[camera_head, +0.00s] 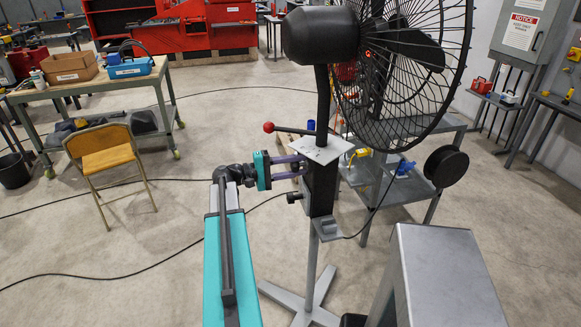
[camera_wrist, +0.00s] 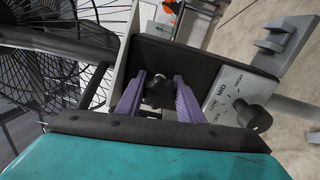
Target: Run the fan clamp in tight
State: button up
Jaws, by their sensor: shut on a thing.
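The pedestal fan (camera_head: 375,60) stands upright, with a dark control box (camera_head: 320,190) on its pole below the head. My gripper (camera_head: 300,166) reaches in from the left at the box's upper side. In the wrist view its purple fingers (camera_wrist: 160,85) are shut on a black lobed clamp knob (camera_wrist: 158,92), one finger on each side. The head view does not show this knob clearly. A separate speed knob (camera_wrist: 256,118) sits beside it on a dial plate marked OFF, LOW, MID and HIGH, outside the fingers. How tight the clamp is cannot be seen.
A lever with a red ball (camera_head: 268,127) juts left just above my gripper. The fan's cross-shaped foot (camera_head: 310,308) stands on the floor. A grey cart (camera_head: 400,190) is behind the fan. A folding chair (camera_head: 105,155) and workbench (camera_head: 90,90) are left; floor between is open.

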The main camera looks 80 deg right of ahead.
aim_at(291, 166)
jog(key=shift+f+m, duration=0.1)
jog(key=shift+m, duration=0.4)
jog(key=o, duration=1.1)
jog(key=shift+c, duration=0.2)
jog(key=shift+w, duration=0.1)
jog(key=shift+b+v, duration=0.7)
jog(key=shift+v, duration=2.75)
